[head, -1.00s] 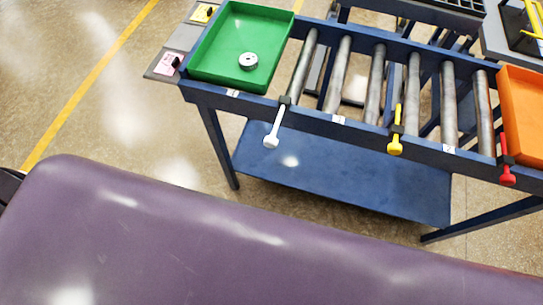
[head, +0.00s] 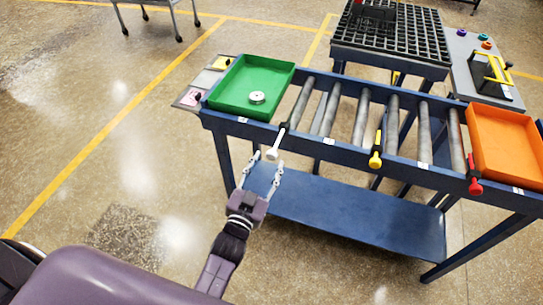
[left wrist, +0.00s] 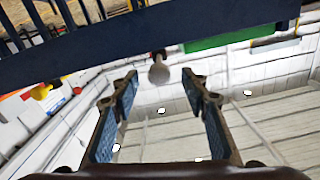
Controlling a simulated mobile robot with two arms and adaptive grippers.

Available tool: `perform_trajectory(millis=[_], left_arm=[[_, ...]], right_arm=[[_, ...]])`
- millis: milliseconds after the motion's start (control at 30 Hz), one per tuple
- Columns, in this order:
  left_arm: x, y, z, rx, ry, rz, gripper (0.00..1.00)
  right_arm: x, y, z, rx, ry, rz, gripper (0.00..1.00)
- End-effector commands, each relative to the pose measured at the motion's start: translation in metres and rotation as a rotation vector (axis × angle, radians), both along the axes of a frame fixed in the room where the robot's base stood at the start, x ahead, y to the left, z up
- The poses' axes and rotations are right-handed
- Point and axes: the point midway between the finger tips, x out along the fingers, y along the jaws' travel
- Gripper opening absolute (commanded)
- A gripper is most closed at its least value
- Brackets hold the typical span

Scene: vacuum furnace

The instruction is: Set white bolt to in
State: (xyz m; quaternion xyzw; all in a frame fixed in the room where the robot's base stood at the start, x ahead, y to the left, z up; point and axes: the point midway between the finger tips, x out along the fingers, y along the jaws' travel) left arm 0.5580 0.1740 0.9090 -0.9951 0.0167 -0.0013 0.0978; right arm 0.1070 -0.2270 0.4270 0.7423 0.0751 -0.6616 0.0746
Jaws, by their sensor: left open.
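The white bolt (head: 274,147) sticks out from the front rail of the blue roller table, just right of the green tray, with its knob toward me. My left gripper (head: 262,169) is open and empty, its fingers pointing up at the bolt's knob from just below and in front. In the left wrist view the white bolt (left wrist: 159,72) shows ahead, between and beyond the spread fingertips (left wrist: 160,78), and looks apart from them. My right gripper is not in view.
A yellow bolt (head: 376,150) and a red bolt (head: 475,178) stick out farther right along the rail. The green tray (head: 222,101) holds a round metal piece (head: 257,97). An orange tray (head: 515,178) sits at the right. A blue lower shelf (head: 350,218) lies below.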

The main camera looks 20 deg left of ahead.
Motion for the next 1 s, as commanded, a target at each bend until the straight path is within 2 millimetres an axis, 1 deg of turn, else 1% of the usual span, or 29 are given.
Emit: perform_trajectory(millis=[33, 100, 233, 400, 600, 667, 900, 1000], left_arm=[[0.01, 0.0, 0.002, -0.001, -0.001, 0.0, 0.42], [0.02, -0.001, 0.002, -0.001, 0.0, 0.0, 0.42], [0.033, -0.002, 0.0, -0.001, 0.001, -0.001, 0.42], [0.04, -0.002, -0.001, -0.001, 0.002, -0.001, 0.42], [0.04, -0.002, -0.001, -0.001, 0.002, -0.001, 0.42], [0.04, -0.002, -0.001, -0.001, 0.002, -0.001, 0.36], [0.04, -0.002, -0.001, -0.001, 0.002, -0.001, 0.1], [0.04, -0.002, -0.001, -0.001, 0.002, -0.001, 0.0]], right_arm=[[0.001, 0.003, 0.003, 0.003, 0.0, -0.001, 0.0], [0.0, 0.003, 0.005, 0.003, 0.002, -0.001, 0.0], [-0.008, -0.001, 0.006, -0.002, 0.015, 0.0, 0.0], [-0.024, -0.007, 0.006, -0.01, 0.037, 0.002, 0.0], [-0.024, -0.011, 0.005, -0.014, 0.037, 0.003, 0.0], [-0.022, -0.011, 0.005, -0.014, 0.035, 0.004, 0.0], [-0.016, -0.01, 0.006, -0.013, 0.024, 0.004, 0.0], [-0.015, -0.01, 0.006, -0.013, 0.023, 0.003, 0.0]])
